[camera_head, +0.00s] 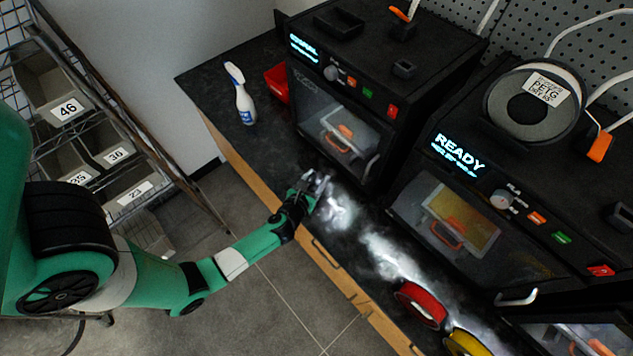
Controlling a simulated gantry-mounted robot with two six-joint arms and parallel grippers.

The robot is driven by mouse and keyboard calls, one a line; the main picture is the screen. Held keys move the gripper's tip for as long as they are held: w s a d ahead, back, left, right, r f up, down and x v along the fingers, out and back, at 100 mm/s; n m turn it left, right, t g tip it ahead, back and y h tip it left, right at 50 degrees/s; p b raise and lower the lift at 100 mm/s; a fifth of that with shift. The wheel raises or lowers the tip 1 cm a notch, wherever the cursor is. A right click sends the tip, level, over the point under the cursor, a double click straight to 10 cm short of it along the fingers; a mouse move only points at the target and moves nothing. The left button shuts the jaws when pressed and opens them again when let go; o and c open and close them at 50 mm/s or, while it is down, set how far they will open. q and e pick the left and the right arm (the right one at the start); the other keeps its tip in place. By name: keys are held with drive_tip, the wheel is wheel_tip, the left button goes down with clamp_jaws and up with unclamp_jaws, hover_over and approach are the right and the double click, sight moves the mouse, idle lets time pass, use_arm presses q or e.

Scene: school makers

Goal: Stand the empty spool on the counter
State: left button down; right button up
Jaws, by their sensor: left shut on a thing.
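My left gripper (316,184) reaches in from the left over the front edge of the dark counter (215,82), in front of the left printer. It is shut on a small pale, greyish thing that looks like the empty spool (318,180). The fingers and glare hide most of its shape. I cannot tell whether it touches the counter or how far it is tilted. My right gripper is not in view.
A spray bottle (243,98) and red bin (278,82) stand at the far left. A red spool (421,305) and yellow spool (466,343) sit front right. Bright, bare counter lies between.

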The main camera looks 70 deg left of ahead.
use_arm(q)
drive_tip(key=shift+f, duration=0.35)
drive_tip(key=shift+c, duration=1.1)
unclamp_jaws()
drive_tip(key=shift+r, duration=0.1)
drive_tip(key=shift+r+p, duration=0.2)
drive_tip(key=shift+p, duration=0.1)
drive_tip(key=p+v, duration=0.1)
drive_tip(key=v, duration=1.1)
drive_tip(key=shift+p, duration=0.3)
drive_tip(key=shift+f, duration=0.1)
